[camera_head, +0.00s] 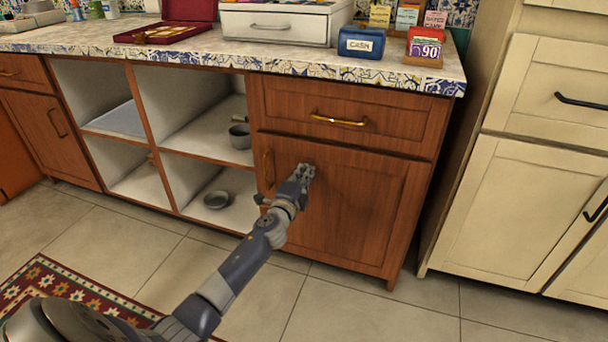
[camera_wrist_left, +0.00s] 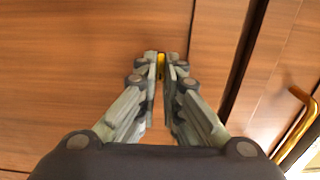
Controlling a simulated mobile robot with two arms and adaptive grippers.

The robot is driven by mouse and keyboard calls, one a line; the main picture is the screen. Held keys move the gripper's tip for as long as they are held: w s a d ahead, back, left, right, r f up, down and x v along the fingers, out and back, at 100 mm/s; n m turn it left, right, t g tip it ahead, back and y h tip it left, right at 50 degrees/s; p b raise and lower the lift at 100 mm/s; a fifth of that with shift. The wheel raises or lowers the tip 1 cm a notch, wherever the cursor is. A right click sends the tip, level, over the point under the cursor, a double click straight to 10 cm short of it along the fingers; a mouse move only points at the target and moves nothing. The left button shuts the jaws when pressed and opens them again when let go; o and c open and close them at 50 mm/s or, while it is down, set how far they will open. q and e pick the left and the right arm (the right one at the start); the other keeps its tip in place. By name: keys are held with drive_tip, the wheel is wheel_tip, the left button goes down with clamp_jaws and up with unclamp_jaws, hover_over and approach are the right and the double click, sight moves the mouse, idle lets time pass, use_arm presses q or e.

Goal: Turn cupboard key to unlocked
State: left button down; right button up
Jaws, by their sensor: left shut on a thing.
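The brown wooden cupboard door (camera_head: 350,208) is closed below a drawer. My left gripper (camera_head: 304,172) is at the upper left part of this door, just right of its brass handle (camera_head: 268,170). In the left wrist view my left gripper (camera_wrist_left: 161,75) has its fingers closed on a small gold-yellow key (camera_wrist_left: 161,62) against the wood. Only a narrow strip of the key shows between the fingertips. Its lock is hidden, and I cannot tell how far the key is turned. My right gripper is not in view.
The brass handle (camera_wrist_left: 300,118) is close at the right in the wrist view. The drawer (camera_head: 345,112) above is closed. Open shelves with a pot (camera_head: 240,135) and a bowl (camera_head: 217,200) are to the left. Cream cupboards (camera_head: 520,200) are to the right.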

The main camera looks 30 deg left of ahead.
use_arm(q)
drive_tip(key=c, duration=1.8)
unclamp_jaws()
drive_tip(key=shift+o, duration=0.2)
drive_tip(key=shift+s, duration=0.15)
drive_tip(key=v, duration=1.1)
drive_tip(key=shift+s, duration=0.35)
drive_tip(key=shift+f, duration=0.1)
drive_tip(key=shift+d, duration=0.1)
